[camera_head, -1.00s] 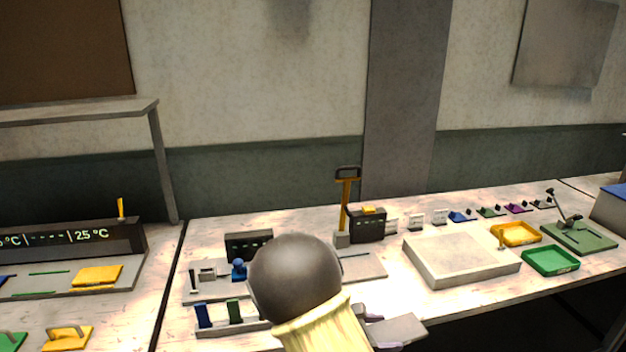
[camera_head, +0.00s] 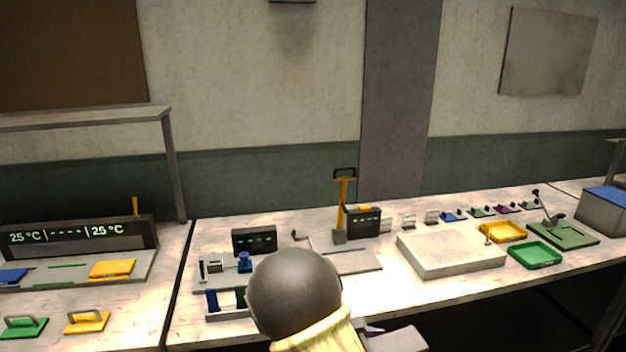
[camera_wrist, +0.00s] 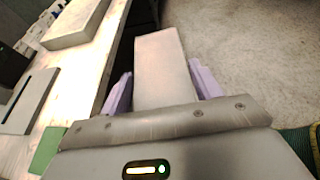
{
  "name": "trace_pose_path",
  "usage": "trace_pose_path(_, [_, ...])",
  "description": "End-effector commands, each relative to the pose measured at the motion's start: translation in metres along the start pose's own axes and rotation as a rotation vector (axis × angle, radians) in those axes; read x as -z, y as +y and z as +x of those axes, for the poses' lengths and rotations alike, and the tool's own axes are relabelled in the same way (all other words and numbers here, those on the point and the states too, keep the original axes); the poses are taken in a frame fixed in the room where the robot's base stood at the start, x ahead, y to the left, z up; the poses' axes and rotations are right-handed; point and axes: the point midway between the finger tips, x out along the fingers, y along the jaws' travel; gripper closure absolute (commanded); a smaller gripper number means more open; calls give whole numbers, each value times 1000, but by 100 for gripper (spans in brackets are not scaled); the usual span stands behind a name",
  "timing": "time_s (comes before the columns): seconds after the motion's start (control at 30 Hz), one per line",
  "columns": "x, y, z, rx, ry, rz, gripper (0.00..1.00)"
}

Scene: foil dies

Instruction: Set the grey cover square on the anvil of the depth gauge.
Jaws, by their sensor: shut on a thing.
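My gripper (camera_wrist: 160,78) has two purple fingers, one on each side of a flat pale-grey slab, the grey cover (camera_wrist: 160,60), and is shut on it. The cover also shows in the head view (camera_head: 405,339), low in front of the bench edge, partly hidden by my arm. In the wrist view bare floor lies beyond it. An upright with an orange handle (camera_head: 344,190) stands beside a dark display box (camera_head: 364,222), with a flat grey plate (camera_head: 350,262) in front. This may be the depth gauge; I cannot make out its anvil.
A thick pale block (camera_head: 450,252) lies right of the plate, with yellow (camera_head: 503,232) and green (camera_head: 535,255) trays beyond. At left stand another dark display (camera_head: 254,240) and a small blue-and-grey device (camera_head: 244,262). A gap divides this bench from the left one.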

Motion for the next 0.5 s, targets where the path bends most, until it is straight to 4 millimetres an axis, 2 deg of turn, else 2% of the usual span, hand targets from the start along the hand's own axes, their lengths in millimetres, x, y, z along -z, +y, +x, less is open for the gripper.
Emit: trace_pose_path(0.5, [45, 8, 24, -121, -2, -57, 61])
